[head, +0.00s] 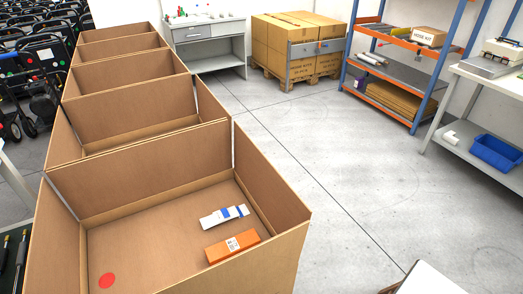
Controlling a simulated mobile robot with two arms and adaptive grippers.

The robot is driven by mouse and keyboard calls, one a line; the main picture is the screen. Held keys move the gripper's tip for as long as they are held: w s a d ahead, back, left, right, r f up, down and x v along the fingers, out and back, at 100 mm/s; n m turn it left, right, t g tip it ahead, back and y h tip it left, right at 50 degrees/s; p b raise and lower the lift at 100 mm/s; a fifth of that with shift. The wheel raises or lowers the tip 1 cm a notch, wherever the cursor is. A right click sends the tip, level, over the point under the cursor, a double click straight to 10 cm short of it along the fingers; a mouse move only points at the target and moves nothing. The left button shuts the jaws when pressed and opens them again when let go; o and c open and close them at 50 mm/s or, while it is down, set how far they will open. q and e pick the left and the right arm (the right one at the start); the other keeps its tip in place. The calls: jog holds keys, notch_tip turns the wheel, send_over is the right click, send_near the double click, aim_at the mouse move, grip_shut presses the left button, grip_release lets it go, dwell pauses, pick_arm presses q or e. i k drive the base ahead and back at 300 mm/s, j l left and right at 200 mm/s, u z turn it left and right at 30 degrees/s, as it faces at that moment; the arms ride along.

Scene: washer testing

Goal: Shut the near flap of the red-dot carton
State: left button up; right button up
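The red-dot carton (150,216) is the nearest in a row of open cardboard cartons. It stands open, and its red dot (106,281) shows at the lower left on its inside. Its near flap (275,262) stands up at the front right and runs out of the bottom of the view. The far flap (140,170), left flap (55,240) and right flap (268,188) are also up. An orange box (232,246) and a white-and-blue box (224,216) lie inside at the right. Neither gripper is in view.
More open cartons (130,82) stand behind in a line. Dark machines (30,60) fill the far left. A workbench (208,32), a pallet of boxes (298,45), blue-orange shelving (410,75) and a white table (490,75) stand beyond. The floor (350,170) right of the cartons is clear.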

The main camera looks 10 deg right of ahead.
aim_at(283, 209)
jog(key=k+j+z, duration=0.15)
jog(key=k+z, duration=0.6)
jog(key=k, duration=0.3)
